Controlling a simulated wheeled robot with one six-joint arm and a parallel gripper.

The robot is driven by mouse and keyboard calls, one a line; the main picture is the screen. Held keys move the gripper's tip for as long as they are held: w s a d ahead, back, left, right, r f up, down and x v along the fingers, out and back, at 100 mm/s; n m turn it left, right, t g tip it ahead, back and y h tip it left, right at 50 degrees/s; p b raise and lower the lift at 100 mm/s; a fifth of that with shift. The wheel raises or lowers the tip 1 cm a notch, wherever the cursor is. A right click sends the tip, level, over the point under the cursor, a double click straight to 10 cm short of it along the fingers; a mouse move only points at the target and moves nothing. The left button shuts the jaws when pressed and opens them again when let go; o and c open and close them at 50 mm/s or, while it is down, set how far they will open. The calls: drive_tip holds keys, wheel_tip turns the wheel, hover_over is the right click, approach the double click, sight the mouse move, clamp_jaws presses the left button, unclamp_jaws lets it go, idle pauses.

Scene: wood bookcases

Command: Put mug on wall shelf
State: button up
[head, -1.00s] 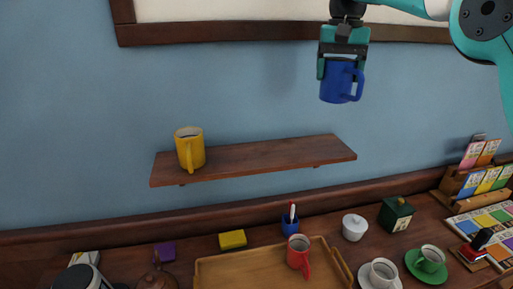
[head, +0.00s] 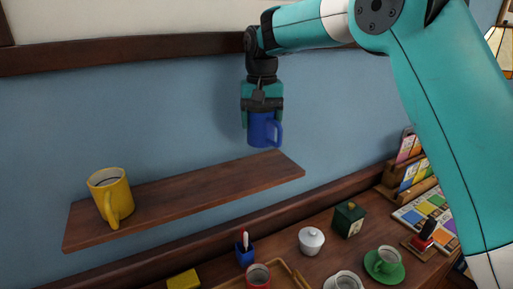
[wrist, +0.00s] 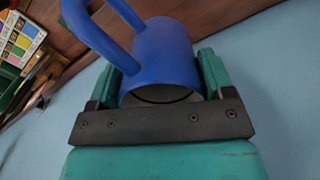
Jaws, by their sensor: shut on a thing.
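A blue mug (head: 262,131) is held in my gripper (head: 261,122), which is shut on it, with the handle pointing right in the head view. It also shows in the wrist view (wrist: 165,60) between the two teal fingers. The wooden wall shelf (head: 185,198) is fixed to the blue wall. The mug appears a little above the shelf's right end; its exact depth against the shelf is hard to tell. A yellow mug (head: 111,197) stands upright on the shelf's left end.
The middle and right of the shelf are bare. Below is a table with a wooden tray (head: 292,275), a red mug (head: 258,276), a blue pen cup (head: 245,254), a white lidded pot (head: 311,240), a green box (head: 348,219) and a green cup (head: 386,258) on a saucer.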

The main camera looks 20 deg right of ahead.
wheel_tip(320, 180, down, 8)
drive_tip(key=shift+f+p, duration=0.1)
drive_tip(key=shift+p, duration=0.9)
drive_tip(key=o, duration=1.1)
drive_tip(key=shift+f, duration=0.1)
wheel_tip(320, 180, up, 12)
drive_tip(key=b, duration=0.3)
drive_tip(key=s+a+f+n+y, duration=0.1)
drive_tip(key=s+f+n, duration=0.1)
drive_tip(key=s, duration=0.9)
drive_tip(key=s+a+f+n+y, duration=0.1)
drive_tip(key=s+n, duration=0.3)
drive_tip(key=s, duration=0.8)
drive_tip(key=s+a+f+n+y, duration=0.2)
drive_tip(key=s+f+n, duration=0.1)
drive_tip(key=s, duration=0.9)
drive_tip(key=shift+s+a+f, duration=0.1)
drive_tip(key=shift+s+a, duration=0.05)
drive_tip(key=shift+a, duration=0.15)
